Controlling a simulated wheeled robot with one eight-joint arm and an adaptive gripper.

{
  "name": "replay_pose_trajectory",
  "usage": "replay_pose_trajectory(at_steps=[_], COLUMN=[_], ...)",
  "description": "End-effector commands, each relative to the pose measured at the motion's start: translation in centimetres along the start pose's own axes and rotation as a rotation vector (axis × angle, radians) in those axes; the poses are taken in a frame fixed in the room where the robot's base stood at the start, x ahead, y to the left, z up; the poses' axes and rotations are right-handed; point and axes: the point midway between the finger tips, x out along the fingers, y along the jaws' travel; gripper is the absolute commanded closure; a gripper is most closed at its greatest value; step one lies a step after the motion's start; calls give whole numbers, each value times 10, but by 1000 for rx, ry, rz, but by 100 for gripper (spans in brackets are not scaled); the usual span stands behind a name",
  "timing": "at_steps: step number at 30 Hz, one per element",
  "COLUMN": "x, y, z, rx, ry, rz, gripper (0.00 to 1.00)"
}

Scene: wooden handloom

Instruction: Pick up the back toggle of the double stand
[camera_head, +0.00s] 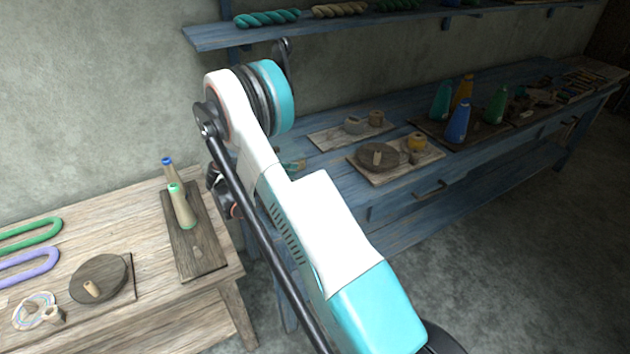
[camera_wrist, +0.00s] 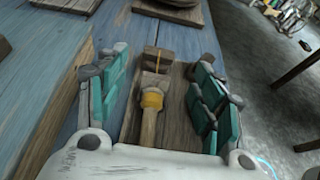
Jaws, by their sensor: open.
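In the wrist view a narrow brown wooden stand (camera_wrist: 178,125) lies along the blue bench's edge, between my fingers. A pale wooden toggle (camera_wrist: 148,128) with a yellow band stands or leans on it nearest the camera. Beyond it is a darker brown block-like piece (camera_wrist: 150,55) with a thin yellow strand; I cannot tell which piece is the back toggle. My gripper (camera_wrist: 160,70) is open, one teal-padded finger on each side, with nothing clamped. In the head view my arm hides the stand and most of the gripper.
The blue bench (camera_wrist: 60,75) spreads to the left; floor drops away on the right. Farther along the bench is a board with a round disc (camera_head: 372,156). Bottle-shaped cones (camera_head: 458,120) stand beyond. A pale wooden table (camera_head: 140,215) is at left.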

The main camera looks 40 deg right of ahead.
Motion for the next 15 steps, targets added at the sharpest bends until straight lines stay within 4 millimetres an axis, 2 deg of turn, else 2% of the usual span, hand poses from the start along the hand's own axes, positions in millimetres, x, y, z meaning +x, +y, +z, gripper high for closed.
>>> replay_pose_trajectory(at_steps=[3, 11, 15], x=[12, 28, 48], y=[0, 0, 1], z=[-1, -1, -2], rx=[0, 0, 0], ry=[0, -1, -1], rz=[1, 0, -1], gripper=[38, 38, 38])
